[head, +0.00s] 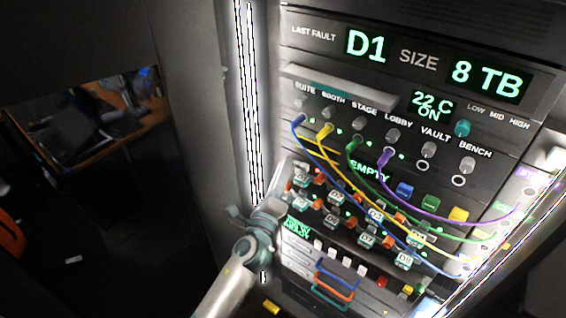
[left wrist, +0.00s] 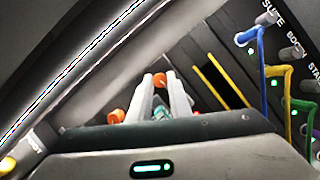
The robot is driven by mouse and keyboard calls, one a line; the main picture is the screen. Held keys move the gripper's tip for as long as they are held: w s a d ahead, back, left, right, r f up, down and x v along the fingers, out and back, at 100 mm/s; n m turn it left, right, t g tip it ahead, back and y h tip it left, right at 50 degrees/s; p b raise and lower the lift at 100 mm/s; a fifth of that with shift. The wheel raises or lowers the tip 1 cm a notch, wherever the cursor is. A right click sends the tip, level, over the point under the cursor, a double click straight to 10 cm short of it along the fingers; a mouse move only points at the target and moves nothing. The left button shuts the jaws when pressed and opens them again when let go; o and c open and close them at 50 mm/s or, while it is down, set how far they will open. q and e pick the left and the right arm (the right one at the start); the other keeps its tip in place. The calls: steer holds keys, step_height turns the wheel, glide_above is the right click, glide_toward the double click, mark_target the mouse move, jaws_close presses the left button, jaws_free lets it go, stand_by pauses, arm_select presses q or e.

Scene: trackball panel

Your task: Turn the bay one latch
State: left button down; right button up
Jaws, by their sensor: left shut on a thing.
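My left gripper (head: 287,172) reaches up from the lower left to the left end of the upper row of drive bays on the panel. In the left wrist view its two pale fingers (left wrist: 163,98) are closed around a small teal part, which I take to be the bay one latch (left wrist: 160,112). Orange pieces show beside and beyond the fingers. The bay one label (head: 303,180) is small and partly hidden by the gripper. How far the latch is turned cannot be made out. My right gripper is not in view.
Blue, yellow, green and purple cables (head: 450,218) hang across the panel, right of the gripper. The other bays (head: 375,216) stand close by on the right. A bright vertical light strip (head: 248,100) edges the panel's left side. The display reads D1 (head: 367,46).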

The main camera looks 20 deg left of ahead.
arm_select(q)
steer(key=shift+r+n+g+y+p, duration=0.15)
steer(key=shift+n+g+y+p, duration=0.35)
steer(key=shift+n+p, duration=1.3)
steer(key=shift+r+n+g+y+p, duration=0.15)
steer(key=shift+n+g+p, duration=0.55)
steer(key=shift+n+p, duration=1.1)
steer(key=shift+f, duration=0.1)
steer(key=c, duration=1.6)
jaws_free()
steer(key=shift+c, duration=0.2)
steer(key=shift+s, duration=0.1)
steer(key=s+b, duration=0.4)
steer(key=s, duration=1.3)
steer(key=shift+s+d+b, duration=0.15)
steer(key=shift+d+b, duration=0.2)
steer(key=shift+d, duration=0.05)
